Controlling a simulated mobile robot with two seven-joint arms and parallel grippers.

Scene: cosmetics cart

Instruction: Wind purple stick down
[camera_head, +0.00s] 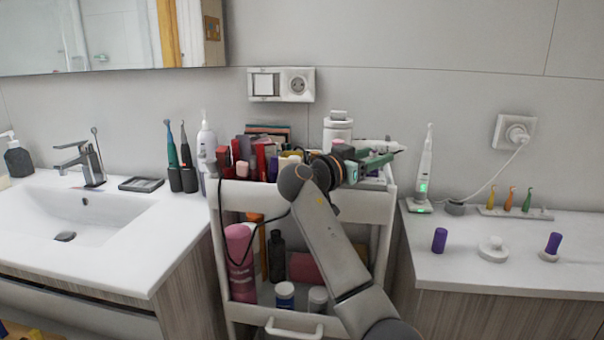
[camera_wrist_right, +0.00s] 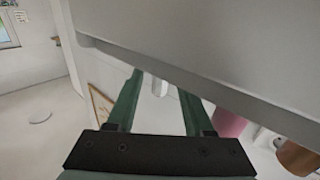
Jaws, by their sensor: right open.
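Two purple pieces are on the right counter in the head view. One is an upright purple cylinder (camera_head: 440,240); the other is a slightly tilted purple stick (camera_head: 553,243) on a small white base (camera_head: 547,256). My right gripper (camera_head: 382,157) is over the top of the cart, left of and apart from both purple pieces. Its green fingers are spread in the right wrist view (camera_wrist_right: 160,84), with nothing held. A small whitish thing shows between them, too unclear to name. The purple pieces are not in the wrist view. My left gripper is not in view.
The white cart (camera_head: 390,210) is crowded with bottles and cosmetics, partly hidden by my right arm. A white round piece (camera_head: 493,249) lies between the purple pieces. An electric toothbrush (camera_head: 425,175) and a rack of small colored brush heads (camera_head: 515,212) stand behind. The counter front is mostly clear.

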